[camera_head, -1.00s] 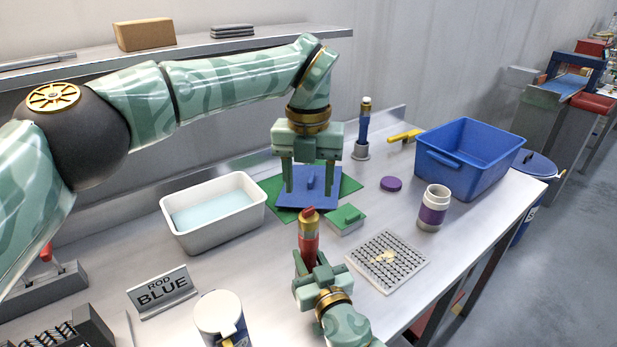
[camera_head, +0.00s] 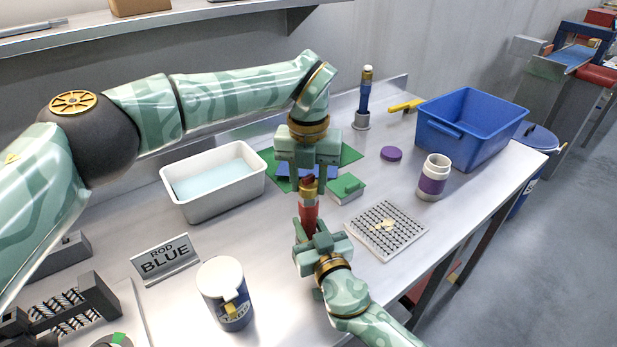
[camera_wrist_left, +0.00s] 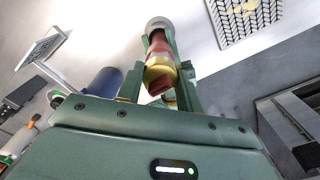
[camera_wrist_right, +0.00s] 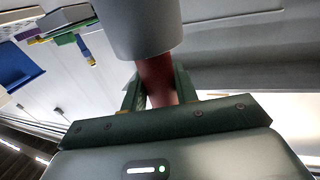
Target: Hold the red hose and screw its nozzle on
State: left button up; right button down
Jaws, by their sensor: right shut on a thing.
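The red hose (camera_head: 309,215) stands upright in my right gripper (camera_head: 318,238), with a gold collar and a dark red tip at its top. My right gripper is shut on its red body, seen between the fingers in the right wrist view (camera_wrist_right: 157,80). A grey cylinder (camera_wrist_right: 145,25) at its far end fills the top of that view. My left gripper (camera_head: 309,183) is right above, its open fingers on either side of the tip. The left wrist view shows the gold collar and red tip (camera_wrist_left: 159,75) between the fingers. I cannot tell whether they touch.
Behind the left gripper are a blue block (camera_head: 284,171) and a green mat (camera_head: 352,153). A green-topped block (camera_head: 346,189) and a perforated tray (camera_head: 388,232) are close on the right.

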pick_arm(q)
jog(key=shift+c, duration=1.2)
jog(key=o, duration=1.1)
jog(key=shift+o, duration=0.2)
jog(key=shift+r, duration=0.1)
notch_tip(320, 180, up, 12)
pick_arm(e)
jog(key=c, duration=1)
grip_release()
